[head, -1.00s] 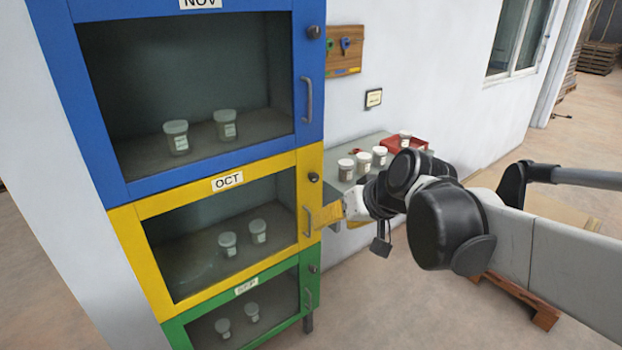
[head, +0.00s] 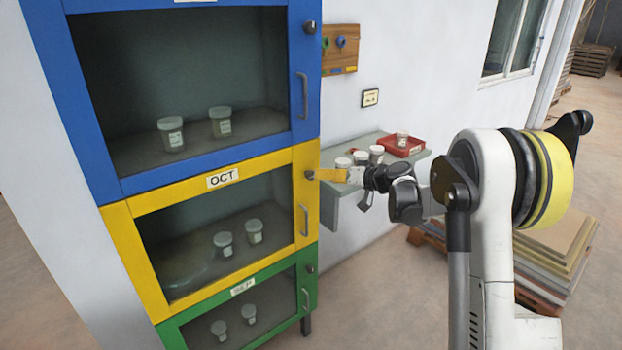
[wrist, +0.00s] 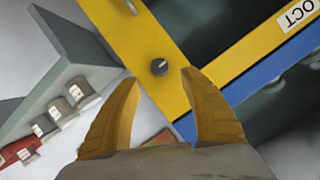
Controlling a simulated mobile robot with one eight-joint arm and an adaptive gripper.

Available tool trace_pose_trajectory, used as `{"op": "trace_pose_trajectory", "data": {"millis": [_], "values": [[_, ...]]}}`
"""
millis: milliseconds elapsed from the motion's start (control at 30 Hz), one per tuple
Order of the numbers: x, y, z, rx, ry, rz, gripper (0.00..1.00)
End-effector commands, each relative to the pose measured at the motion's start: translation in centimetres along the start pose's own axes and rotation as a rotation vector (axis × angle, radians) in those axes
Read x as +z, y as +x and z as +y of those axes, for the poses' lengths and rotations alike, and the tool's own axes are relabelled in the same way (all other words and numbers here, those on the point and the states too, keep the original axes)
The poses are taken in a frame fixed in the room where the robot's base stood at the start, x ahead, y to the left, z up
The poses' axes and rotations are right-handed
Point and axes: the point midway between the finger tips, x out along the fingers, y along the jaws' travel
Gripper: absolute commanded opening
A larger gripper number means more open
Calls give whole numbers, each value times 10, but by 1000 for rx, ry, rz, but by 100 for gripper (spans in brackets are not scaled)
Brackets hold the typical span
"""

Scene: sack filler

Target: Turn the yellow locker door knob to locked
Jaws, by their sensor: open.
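The yellow locker door (head: 225,192), labelled OCT, is the middle of three stacked doors and looks shut. Its dark round knob (head: 309,175) sits on the right frame, above a grey handle (head: 304,220). In the wrist view the knob (wrist: 159,67) lies ahead of and between my fingertips, with a pale mark on its face. My gripper (head: 325,175) has yellow fingers and is at knob height, right beside it. In the wrist view my gripper (wrist: 160,78) is open and empty; I cannot tell whether a finger touches the knob.
A blue door (head: 180,182) is above and a green door (head: 250,285) below, each with its own knob. A grey wall shelf (head: 345,182) with white jars and a red tray (head: 402,146) is close behind my gripper. Stacked boards (head: 545,250) stand at the right.

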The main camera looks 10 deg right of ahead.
Motion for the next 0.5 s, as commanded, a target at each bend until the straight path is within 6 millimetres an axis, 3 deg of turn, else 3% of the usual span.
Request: {"op": "trace_pose_trajectory", "data": {"millis": [200, 500], "values": [[3, 46, 1, -2, -1, -1, 51], [1, 77, 0, 0, -1, -1, 51]]}}
